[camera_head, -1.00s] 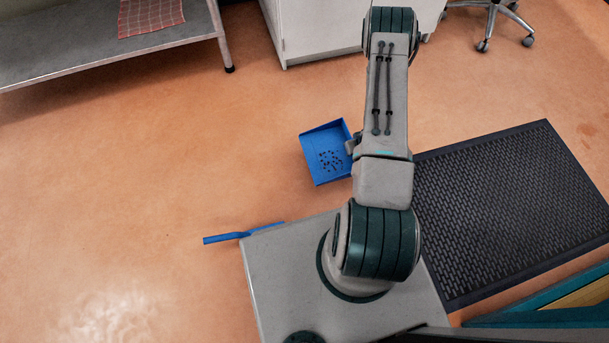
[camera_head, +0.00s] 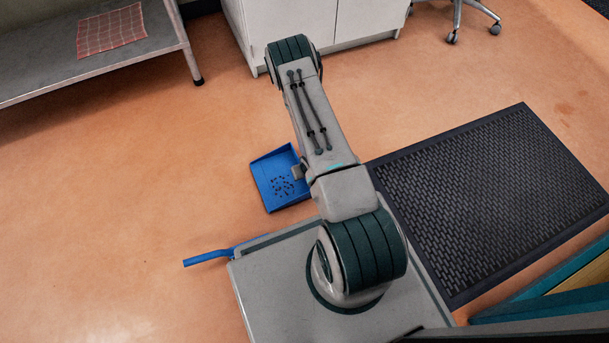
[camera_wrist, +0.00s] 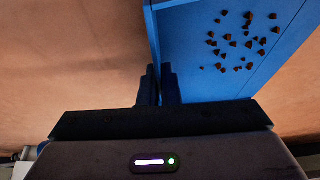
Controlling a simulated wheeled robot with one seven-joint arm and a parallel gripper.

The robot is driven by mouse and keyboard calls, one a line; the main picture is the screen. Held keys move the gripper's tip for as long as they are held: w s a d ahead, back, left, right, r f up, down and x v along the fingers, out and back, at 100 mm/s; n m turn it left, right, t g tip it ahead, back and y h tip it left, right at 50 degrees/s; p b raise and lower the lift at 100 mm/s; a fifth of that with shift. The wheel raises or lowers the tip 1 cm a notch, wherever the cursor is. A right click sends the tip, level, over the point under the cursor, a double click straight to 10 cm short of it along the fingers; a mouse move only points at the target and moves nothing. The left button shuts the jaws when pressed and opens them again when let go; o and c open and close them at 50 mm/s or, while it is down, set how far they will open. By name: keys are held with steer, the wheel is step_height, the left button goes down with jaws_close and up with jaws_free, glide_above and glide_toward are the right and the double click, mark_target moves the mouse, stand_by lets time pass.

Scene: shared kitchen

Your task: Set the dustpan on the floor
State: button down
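The blue dustpan (camera_head: 272,193) shows in the head view beyond my base, with small brown crumbs in it. I cannot tell whether it touches the floor (camera_head: 130,210) or hangs just above it. In the wrist view the dustpan (camera_wrist: 200,75) fills the upper right, its tray roughly level and its crumbs inside. My gripper (camera_wrist: 159,82) is shut on the dustpan's side wall, one finger on each side. In the head view my gripper (camera_head: 298,172) is at the dustpan's right side, mostly hidden by my arm.
A blue handle (camera_head: 207,257) sticks out beside my base, partly hidden. A black mat (camera_head: 490,190) lies at right. A grey table (camera_head: 60,75) with a checked cloth (camera_head: 111,31) stands upper left, a white cabinet (camera_head: 290,22) at the top. The floor at left is clear.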

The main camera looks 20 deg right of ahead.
steer(key=shift+f, duration=0.4)
steer(key=shift+f, duration=0.15)
steer(key=c, duration=1.6)
jaws_free()
steer(key=shift+c, duration=0.2)
steer(key=p+v, duration=0.6)
steer(key=v, duration=0.6)
